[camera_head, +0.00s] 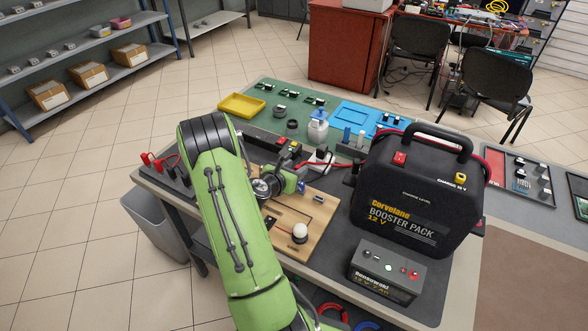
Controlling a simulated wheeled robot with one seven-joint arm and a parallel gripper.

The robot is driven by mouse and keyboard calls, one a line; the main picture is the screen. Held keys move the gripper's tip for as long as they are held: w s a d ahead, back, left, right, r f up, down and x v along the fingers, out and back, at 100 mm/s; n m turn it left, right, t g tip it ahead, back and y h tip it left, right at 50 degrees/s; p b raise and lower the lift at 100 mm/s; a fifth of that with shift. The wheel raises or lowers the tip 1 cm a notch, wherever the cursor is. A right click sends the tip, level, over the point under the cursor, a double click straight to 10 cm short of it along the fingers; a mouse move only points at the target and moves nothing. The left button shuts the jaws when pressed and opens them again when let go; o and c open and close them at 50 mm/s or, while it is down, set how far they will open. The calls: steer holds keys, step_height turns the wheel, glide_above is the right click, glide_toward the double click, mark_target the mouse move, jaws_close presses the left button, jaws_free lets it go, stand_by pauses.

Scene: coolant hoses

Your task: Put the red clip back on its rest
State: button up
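My green arm reaches over the workbench (443,268) from the front. Its wrist ends above the wooden board (316,243), with my gripper (312,166) at its far right end. The fingers are small and partly hidden, so I cannot tell whether they are open or shut. A red cable (340,165) runs from the black booster pack (415,192) to the gripper's area. The red clip at its end cannot be made out clearly there. Red clip-like pieces (150,158) stand at the bench's left end. I cannot make out which part is the rest.
A small battery box (383,273) stands in front of the booster pack. A white knob (300,232) sits on the board. A grey bin (155,228) stands left of the bench.

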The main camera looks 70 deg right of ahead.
steer(key=shift+r, duration=0.1)
steer(key=v, duration=1.2)
steer(key=shift+p, duration=0.4)
steer(key=w+a+r+m+t+y, duration=0.2)
steer(key=w+a+r+m+y, duration=0.15)
steer(key=a+m, duration=0.45)
steer(key=w+a+r+m+t+y, duration=0.2)
steer(key=a+r+m+t+y, duration=0.3)
steer(key=a, duration=0.6)
steer(key=s+a+r+m+y, duration=0.1)
steer(key=s+a+r+y, duration=0.1)
steer(key=a, duration=0.6)
steer(key=s+a+r+m+y, duration=0.2)
steer(key=s+a+r, duration=0.2)
steer(key=a, duration=0.4)
steer(key=shift+a+r+t+y, duration=0.3)
steer(key=shift+a+r+y, duration=0.05)
steer(key=shift+r, duration=0.1)
